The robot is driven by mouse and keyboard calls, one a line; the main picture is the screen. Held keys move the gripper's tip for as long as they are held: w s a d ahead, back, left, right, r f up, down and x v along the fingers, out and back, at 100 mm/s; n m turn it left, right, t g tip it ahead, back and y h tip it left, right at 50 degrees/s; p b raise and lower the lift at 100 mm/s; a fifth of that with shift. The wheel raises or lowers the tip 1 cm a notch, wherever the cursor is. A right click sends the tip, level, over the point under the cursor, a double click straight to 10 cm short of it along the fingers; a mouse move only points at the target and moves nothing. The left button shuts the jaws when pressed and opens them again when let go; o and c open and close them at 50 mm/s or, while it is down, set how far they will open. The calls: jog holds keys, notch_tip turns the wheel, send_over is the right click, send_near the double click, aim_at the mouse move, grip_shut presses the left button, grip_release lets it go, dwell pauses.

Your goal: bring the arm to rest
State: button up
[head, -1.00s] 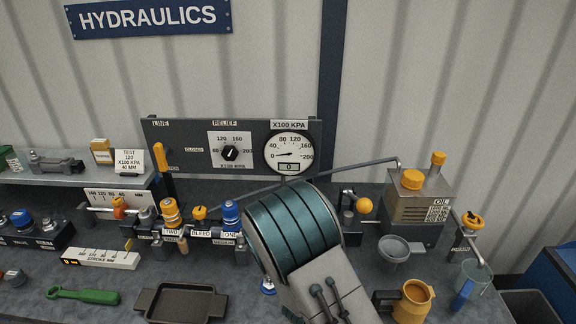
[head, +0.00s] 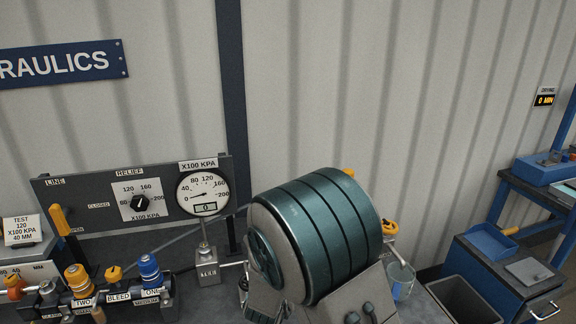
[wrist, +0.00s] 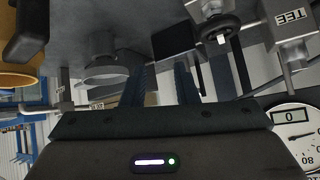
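My arm (head: 320,240), with its dark teal ribbed link, fills the lower middle of the head view and hides part of the bench. My gripper (wrist: 160,82) shows in the wrist view with its two dark fingers apart and nothing seen between them. In the head view the gripper is hidden behind the arm. The wrist picture is upside down, with the gauge (wrist: 296,135) at the lower right, a TEE label (wrist: 294,18) at the upper right and a grey funnel (wrist: 105,72) left of the fingers.
A panel (head: 90,205) with a relief knob and a round gauge (head: 203,193) stands at the bench back. Orange- and blue-capped couplers (head: 150,268) sit before it. A clear cup (head: 401,278) stands right of my arm. A dark bin (head: 465,300) and blue tray (head: 490,241) are at right.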

jog(key=s+d+r+n+g+y+b, duration=0.1)
jog(key=s+d+r+g+y, duration=0.15)
jog(key=r, duration=0.35)
jog(key=s+d+r+n+g+y, duration=0.1)
jog(key=s+d+r, duration=0.3)
jog(key=r, duration=0.2)
jog(key=s+d+r+g+h+b, duration=0.1)
jog(key=s+d+r+g+h, duration=0.1)
jog(key=s+d, duration=1)
jog(key=s+r+h, duration=0.1)
jog(key=s+r, duration=0.1)
jog(key=s, duration=0.1)
jog(key=shift+s+r+n, duration=0.15)
jog(key=shift+s+n, duration=0.15)
jog(key=shift+s, duration=0.1)
jog(key=shift+d, duration=0.1)
